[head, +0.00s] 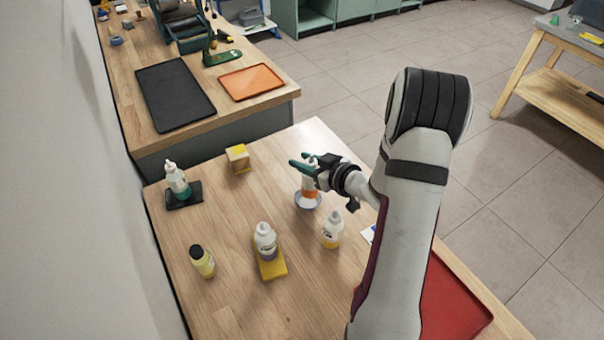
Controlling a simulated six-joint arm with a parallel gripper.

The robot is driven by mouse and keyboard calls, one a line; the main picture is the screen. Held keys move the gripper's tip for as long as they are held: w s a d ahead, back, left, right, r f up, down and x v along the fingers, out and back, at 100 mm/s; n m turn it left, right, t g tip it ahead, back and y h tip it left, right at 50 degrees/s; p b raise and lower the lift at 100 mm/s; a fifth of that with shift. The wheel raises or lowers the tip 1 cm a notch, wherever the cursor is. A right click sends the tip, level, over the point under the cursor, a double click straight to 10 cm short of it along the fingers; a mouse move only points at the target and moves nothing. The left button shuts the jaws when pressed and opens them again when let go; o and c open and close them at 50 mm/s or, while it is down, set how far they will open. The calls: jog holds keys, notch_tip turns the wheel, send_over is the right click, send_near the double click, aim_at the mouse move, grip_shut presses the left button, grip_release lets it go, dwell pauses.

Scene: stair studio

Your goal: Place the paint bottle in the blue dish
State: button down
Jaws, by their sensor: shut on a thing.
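My gripper (304,163) is shut on a white paint bottle with an orange band (309,187), gripping it near its top. The bottle is upright. Its lower end is at a small pale blue dish (308,206) on the wooden table, within the dish's outline in this view. I cannot tell whether the bottle's base touches the dish. The fingers and wrist hide part of the bottle's upper half.
Other bottles stand nearby: a yellowish one (332,232), a purple-labelled one (265,240) on a yellow block (273,270), a black-capped yellow one (202,262), and a teal one (177,181) on a black stand. A red tray (455,305) lies right.

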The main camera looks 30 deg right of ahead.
jog(key=f, duration=0.4)
jog(key=shift+w+a+f, duration=0.25)
jog(key=shift+w, duration=0.05)
jog(key=c, duration=0.6)
grip_release()
jog(key=s+d+r+m+g+h, duration=0.1)
jog(key=s+r+m+g+h, duration=0.4)
jog(key=s+r, duration=0.5)
jog(key=s+a+r+m+g+y, duration=0.1)
jog(key=s+a+g, duration=0.3)
jog(key=s+a, duration=0.6)
jog(key=s+a+r+m+g+y, duration=0.1)
jog(key=s+a+r+g+y, duration=0.2)
jog(key=s+a, duration=0.7)
jog(key=a+g, duration=0.1)
jog(key=a, duration=0.2)
jog(key=shift+s+a+r+y, duration=0.2)
jog(key=shift+a+r+y, duration=0.05)
jog(key=shift+y, duration=0.15)
